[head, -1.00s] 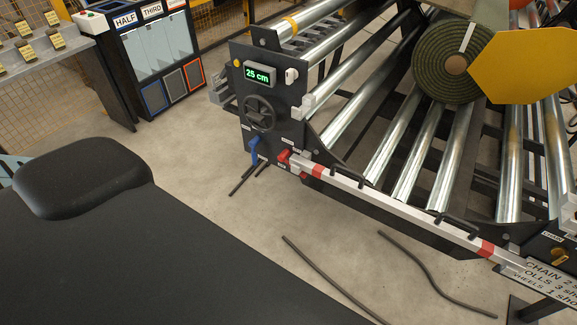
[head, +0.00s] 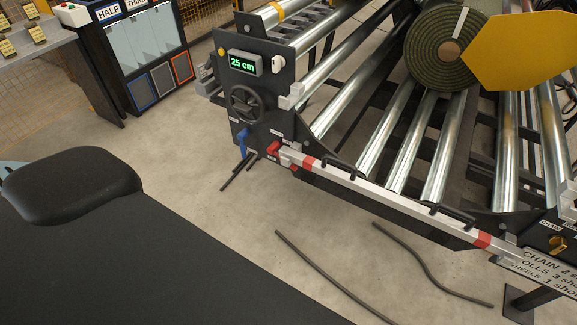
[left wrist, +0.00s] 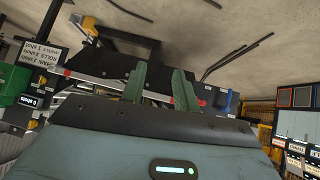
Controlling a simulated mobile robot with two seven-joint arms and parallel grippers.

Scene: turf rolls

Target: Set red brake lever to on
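The red brake lever (head: 273,149) is a small red part low on the machine's dark end panel (head: 262,105) in the head view, at the left end of the long silver rail. A blue lever (head: 243,142) hangs just left of it. Which setting the red lever stands at is too small to read. My left gripper (left wrist: 160,82) shows in the left wrist view with two green fingers apart and nothing seen between them. The machine lies beyond the fingers there. Neither gripper shows in the head view.
The silver rail (head: 395,205) with red bands runs along the machine's front. A handwheel (head: 245,103) and a green 25 cm display (head: 243,62) sit above the levers. A turf roll (head: 437,50) rests on the rollers. Dark rods (head: 325,272) lie on the otherwise open floor.

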